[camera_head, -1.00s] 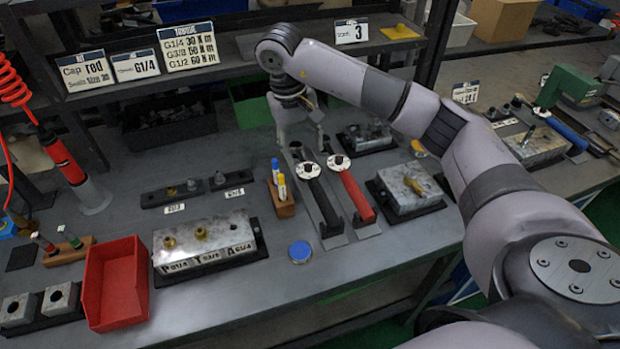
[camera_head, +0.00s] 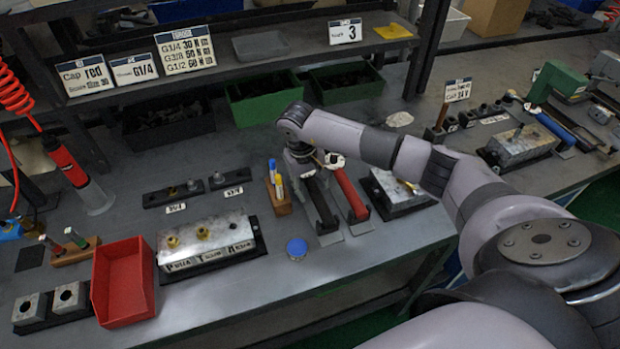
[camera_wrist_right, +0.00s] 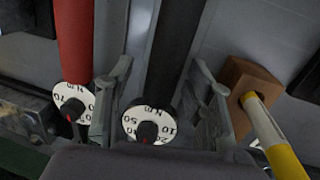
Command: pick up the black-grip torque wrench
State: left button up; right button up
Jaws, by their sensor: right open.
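The black-grip torque wrench (camera_head: 322,204) lies on the bench, beside the red-grip torque wrench (camera_head: 350,194). Its dial end is largely hidden under my right gripper (camera_head: 308,168) in the head view. In the right wrist view the black grip (camera_wrist_right: 178,45) and its round white dial sit between the two spread fingers of my right gripper (camera_wrist_right: 160,72). The fingers are open, one on each side of the wrench. I cannot tell whether either touches it. The red wrench (camera_wrist_right: 75,42) lies outside the fingers, to the left. My left gripper is not in view.
A wooden holder with markers (camera_head: 279,194) stands close left of the black wrench, also near a finger in the wrist view (camera_wrist_right: 240,88). A metal valve block (camera_head: 393,192) is to the right.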

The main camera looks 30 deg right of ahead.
jog(key=shift+f, duration=0.15)
grip_shut()
dwell(0.5)
jog(key=shift+w, duration=0.1)
